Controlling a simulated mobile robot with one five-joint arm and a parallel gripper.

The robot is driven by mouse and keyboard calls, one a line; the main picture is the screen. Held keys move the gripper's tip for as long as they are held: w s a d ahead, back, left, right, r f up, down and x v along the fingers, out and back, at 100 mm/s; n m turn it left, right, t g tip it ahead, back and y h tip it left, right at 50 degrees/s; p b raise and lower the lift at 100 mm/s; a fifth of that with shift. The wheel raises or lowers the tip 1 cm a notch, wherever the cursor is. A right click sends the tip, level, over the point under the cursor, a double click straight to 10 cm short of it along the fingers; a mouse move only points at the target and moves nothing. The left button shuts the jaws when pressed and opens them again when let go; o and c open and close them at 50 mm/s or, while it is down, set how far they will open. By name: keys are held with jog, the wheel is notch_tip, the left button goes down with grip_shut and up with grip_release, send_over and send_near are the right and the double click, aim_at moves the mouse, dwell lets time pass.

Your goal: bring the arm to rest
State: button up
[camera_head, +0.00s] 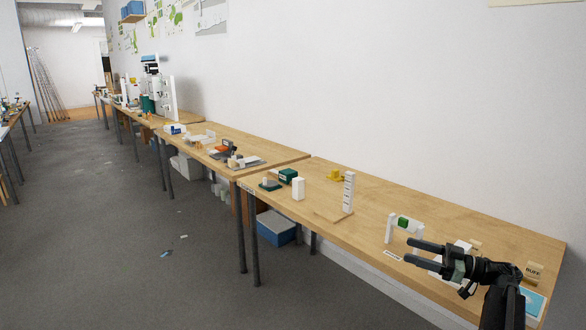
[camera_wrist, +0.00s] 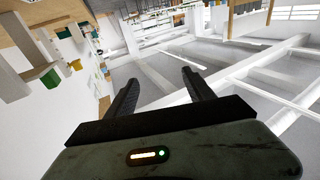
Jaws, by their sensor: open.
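My gripper (camera_head: 421,249) is at the lower right in the head view, over the near end of the long wooden table (camera_head: 372,208). Its two dark fingers point left and stand apart, with nothing between them. In the wrist view my gripper (camera_wrist: 159,82) also shows both fingers spread and empty. My arm comes in from the lower right corner and hides part of the table and some white pieces behind it.
A white arch with a green block (camera_head: 403,222) stands just behind the fingers. A white tower (camera_head: 348,192), a white block (camera_head: 298,188) and a green box (camera_head: 288,175) stand further left. A block marked "RUFF" (camera_head: 535,270) is at right. The grey floor (camera_head: 120,240) at left is mostly clear.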

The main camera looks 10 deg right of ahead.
jog(key=w+a+r+m+t, duration=0.1)
jog(key=w+a+r+t, duration=0.25)
jog(key=w+a, duration=0.45)
jog(key=w+a+r+m+t, duration=0.25)
jog(key=w+a+r, duration=0.2)
jog(key=a, duration=0.65)
jog(key=w+a+f+m+t+h, duration=0.4)
jog(key=w+m+h, duration=0.5)
jog(key=h, duration=0.5)
jog(key=s+a+f+m+g+h, duration=0.1)
jog(key=s+f+m+g+h, duration=0.2)
jog(key=f, duration=0.5)
jog(key=s+a+f+m+g+h, duration=0.1)
jog(key=s+f+g, duration=0.1)
jog(key=f+g, duration=0.45)
jog(key=s+a+f+n+g+y, duration=0.15)
jog(key=s+f+g, duration=0.55)
jog(key=s+f, duration=0.8)
jog(key=s+a+r+n+g+p, duration=0.2)
jog(key=s+n+g, duration=0.2)
jog(key=s, duration=0.4)
notch_tip(320, 180, up, 17)
jog(key=p, duration=1.7)
jog(key=shift+s+y, duration=0.15)
jog(key=shift+y, duration=0.2)
jog(key=shift+f, duration=0.1)
